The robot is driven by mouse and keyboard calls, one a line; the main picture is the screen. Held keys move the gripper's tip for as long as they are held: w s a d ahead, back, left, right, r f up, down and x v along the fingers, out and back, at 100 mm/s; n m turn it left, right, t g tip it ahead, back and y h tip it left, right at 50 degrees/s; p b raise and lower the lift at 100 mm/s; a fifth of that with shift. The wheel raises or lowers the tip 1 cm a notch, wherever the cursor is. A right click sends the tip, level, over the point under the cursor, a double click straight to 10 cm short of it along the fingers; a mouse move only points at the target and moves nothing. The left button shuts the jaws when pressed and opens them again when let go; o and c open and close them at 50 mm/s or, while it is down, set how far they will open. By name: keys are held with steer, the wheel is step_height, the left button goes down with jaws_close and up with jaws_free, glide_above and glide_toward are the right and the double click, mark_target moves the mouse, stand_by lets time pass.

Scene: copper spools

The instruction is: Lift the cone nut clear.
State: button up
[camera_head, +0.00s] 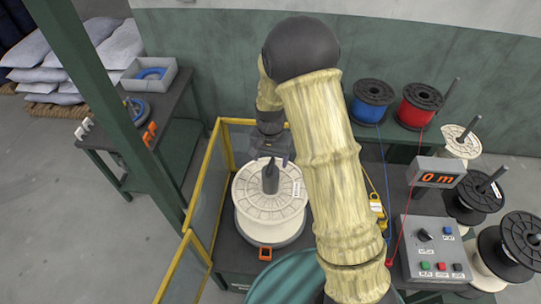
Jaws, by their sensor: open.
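A large white spool (257,203) stands flat on the machine's round base inside the yellow guard frame. A dark grey piece, which looks like the cone nut (270,181), sits upright at the centre of its top flange. My gripper (272,161) is open, at the end of my arm, right over the nut. The fingers are small and dark against the nut, so I cannot tell whether they are around it or just above it. My arm hides the area to the right of the spool.
Yellow guard rails (194,192) run along the left and behind the spool. A control box (434,250) and a "0 m" counter (437,172) stand at right. Blue (374,92) and red (424,94) spools sit behind. A side table holds a grey bin (160,85).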

mark_target(271, 165)
steer(key=shift+f+b, duration=1.6)
steer(key=shift+f, duration=1.05)
jaws_close()
